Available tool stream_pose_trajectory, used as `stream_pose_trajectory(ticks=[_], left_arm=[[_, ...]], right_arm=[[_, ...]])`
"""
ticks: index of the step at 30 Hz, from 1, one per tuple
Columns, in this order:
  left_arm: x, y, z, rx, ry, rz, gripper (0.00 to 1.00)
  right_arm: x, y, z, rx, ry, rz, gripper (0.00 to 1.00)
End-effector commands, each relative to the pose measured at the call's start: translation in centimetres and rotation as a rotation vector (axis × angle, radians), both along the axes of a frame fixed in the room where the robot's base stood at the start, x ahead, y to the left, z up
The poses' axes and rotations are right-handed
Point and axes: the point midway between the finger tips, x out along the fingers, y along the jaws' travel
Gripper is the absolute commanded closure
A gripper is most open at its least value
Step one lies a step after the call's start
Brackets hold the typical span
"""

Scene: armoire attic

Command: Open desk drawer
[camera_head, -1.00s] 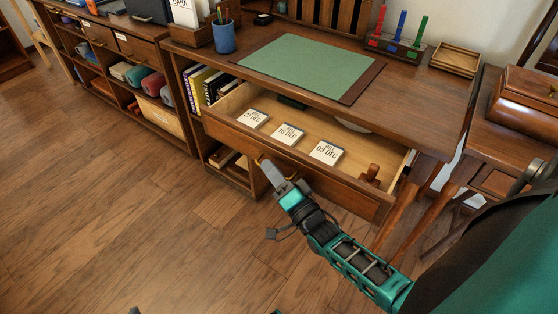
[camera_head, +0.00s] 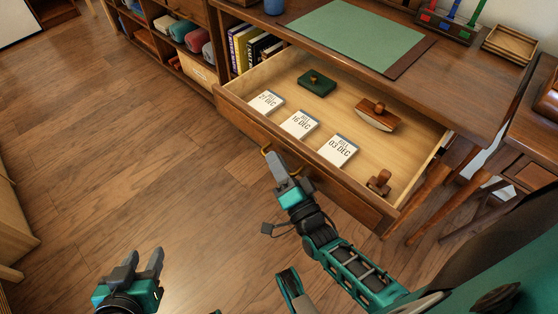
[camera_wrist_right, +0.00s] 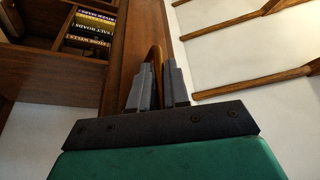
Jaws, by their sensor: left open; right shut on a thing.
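The desk drawer (camera_head: 330,135) stands well out from under the desk top, its inside open to view. In it lie three white date cards (camera_head: 299,124), a dark green block (camera_head: 317,83), a wooden rocker blotter (camera_head: 378,114) and a wooden stamp (camera_head: 379,182). My right gripper (camera_head: 277,160) is at the drawer's front, shut on the brass handle (camera_head: 266,150). The right wrist view also shows the handle (camera_wrist_right: 156,58) between the fingers. My left gripper (camera_head: 142,266) is open and empty above the floor at the lower left, apart from the desk.
The desk top (camera_head: 460,85) carries a green mat (camera_head: 362,40), a wooden tray (camera_head: 509,44) and a rack of coloured pieces (camera_head: 447,22). Shelves with books (camera_head: 250,48) stand left of the drawer. A side table (camera_head: 525,150) is at the right. The floor (camera_head: 140,150) at left is clear.

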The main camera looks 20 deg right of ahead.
Motion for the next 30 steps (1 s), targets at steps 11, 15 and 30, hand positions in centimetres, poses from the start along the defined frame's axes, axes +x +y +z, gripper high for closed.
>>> stream_pose_trajectory(ticks=[11,15,30], left_arm=[[0.0,0.1,-0.1,0.004,0.000,-0.003,0.57],[0.0,0.1,0.0,0.004,0.001,-0.002,0.57],[-0.1,-0.1,0.4,-0.003,0.003,0.003,0.57]], right_arm=[[0.0,-0.1,-0.1,0.001,0.002,-0.001,0.78],[-0.4,-0.1,-0.1,0.000,0.002,0.000,0.78],[-9.7,-0.8,-2.2,-0.002,0.007,0.000,0.78]])
